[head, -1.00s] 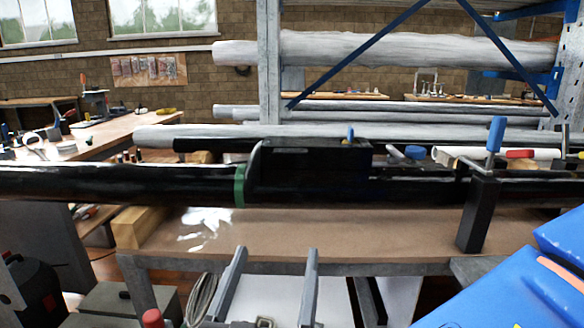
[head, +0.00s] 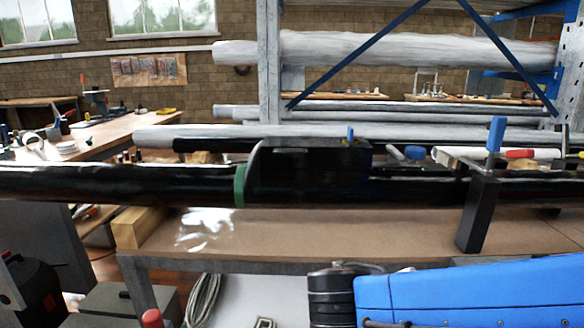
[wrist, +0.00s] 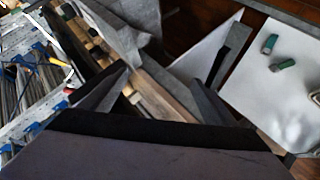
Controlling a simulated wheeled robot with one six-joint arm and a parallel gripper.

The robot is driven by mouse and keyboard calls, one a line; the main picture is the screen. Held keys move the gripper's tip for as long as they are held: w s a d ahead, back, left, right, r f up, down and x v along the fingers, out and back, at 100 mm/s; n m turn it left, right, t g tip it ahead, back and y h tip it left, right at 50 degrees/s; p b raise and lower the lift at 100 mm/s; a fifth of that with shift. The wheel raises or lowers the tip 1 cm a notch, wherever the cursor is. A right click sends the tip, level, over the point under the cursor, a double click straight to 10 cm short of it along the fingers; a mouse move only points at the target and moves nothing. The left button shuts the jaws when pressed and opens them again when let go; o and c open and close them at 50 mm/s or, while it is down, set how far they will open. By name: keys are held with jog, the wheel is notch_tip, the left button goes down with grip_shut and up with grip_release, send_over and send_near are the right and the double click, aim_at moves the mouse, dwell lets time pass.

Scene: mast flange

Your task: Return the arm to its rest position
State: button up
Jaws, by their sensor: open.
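My gripper (wrist: 170,75) shows in the wrist view with its two grey fingers spread apart. Nothing is held between them; the lengths of wood seen there look farther off, behind the fingers. In the head view my blue arm (head: 470,290) lies across the lower right, in front of the bench. Its black joint (head: 331,296) is at the lower middle. The gripper fingers do not show in the head view now.
A long black tube (head: 110,185) with a green band (head: 239,185) lies along the bench (head: 330,232). A black clamp post (head: 477,214) with a blue handle stands at right. In the wrist view, green pieces (wrist: 283,64) lie on a white surface (wrist: 250,105).

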jog(key=s+d+f+g+y, duration=0.2)
jog(key=s+d+f+y, duration=0.3)
jog(key=y, duration=0.4)
jog(key=shift+s+d+f+g, duration=0.35)
jog(key=shift+s+d+g, duration=0.1)
jog(key=shift+s, duration=0.45)
dwell(1.6)
